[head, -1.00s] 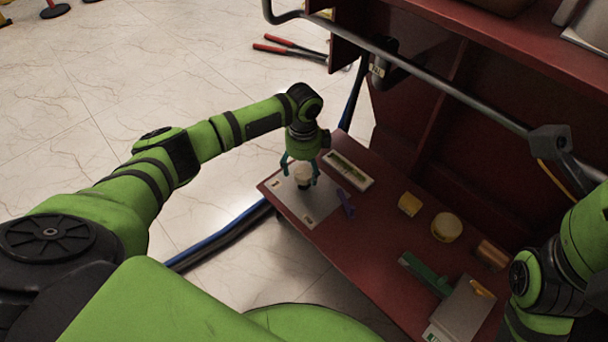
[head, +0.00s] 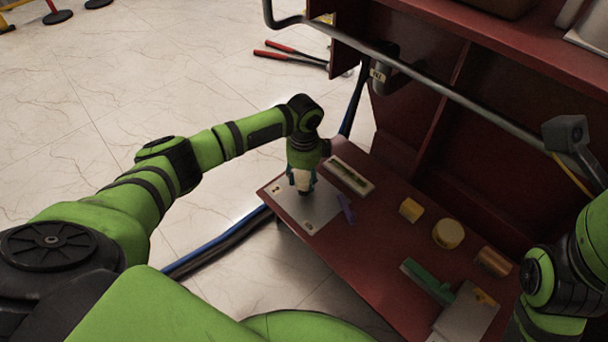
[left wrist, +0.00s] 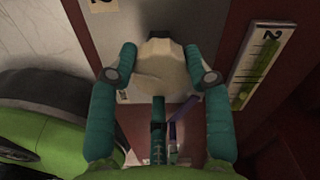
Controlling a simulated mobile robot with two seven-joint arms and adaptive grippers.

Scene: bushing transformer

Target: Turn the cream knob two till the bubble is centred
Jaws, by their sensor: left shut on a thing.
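The cream knob (left wrist: 162,68) stands on a grey plate (head: 324,212) at the left end of the red bench. My left gripper (head: 301,183) comes down on it from above. In the left wrist view its two teal fingers (left wrist: 160,77) are shut on the knob, one on each side. A bubble level (left wrist: 256,68) marked 2, with a green vial, lies beside the plate. It also shows in the head view (head: 349,175). Its bubble is too small and dim to place surely. My right gripper is out of view; only part of my right arm shows.
A purple piece (head: 346,208) lies by the plate's right edge. Yellow blocks (head: 411,209), a round yellow piece (head: 447,233) and a green-handled thing (head: 427,281) lie farther right. A grey rail (head: 420,82) crosses above the bench.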

